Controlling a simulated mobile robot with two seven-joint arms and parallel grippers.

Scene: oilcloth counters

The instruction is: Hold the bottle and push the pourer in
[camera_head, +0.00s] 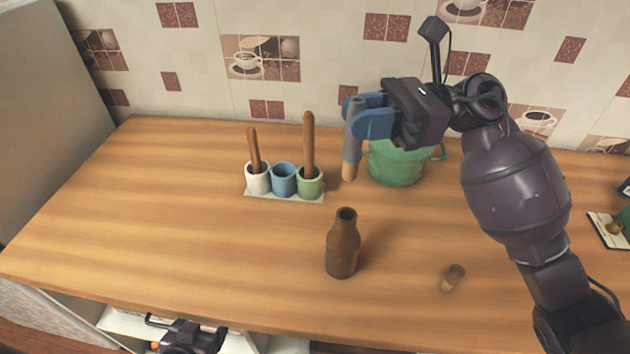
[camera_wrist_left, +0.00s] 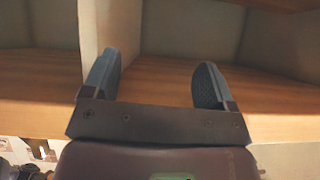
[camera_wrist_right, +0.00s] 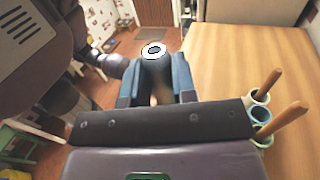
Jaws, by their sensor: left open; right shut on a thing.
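A brown bottle (camera_head: 342,247) stands upright and open-topped on the wooden counter. My right gripper (camera_head: 366,117) is shut on the pourer (camera_head: 353,143), a grey piece with a tan lower end. It holds the pourer upright, above and behind the bottle and apart from it. The pourer also shows between the fingers in the right wrist view (camera_wrist_right: 155,62). My left gripper (camera_wrist_left: 157,72) is open and empty in the left wrist view, facing wooden shelving. In the head view, part of my left arm shows low at the bottom edge, away from the bottle.
A small brown stopper-like piece (camera_head: 453,277) lies right of the bottle. Three cups, white (camera_head: 258,180), blue (camera_head: 284,181) and green (camera_head: 310,186), stand on a white base; two hold wooden sticks. A green pot (camera_head: 397,168) stands behind. The counter's left side is clear.

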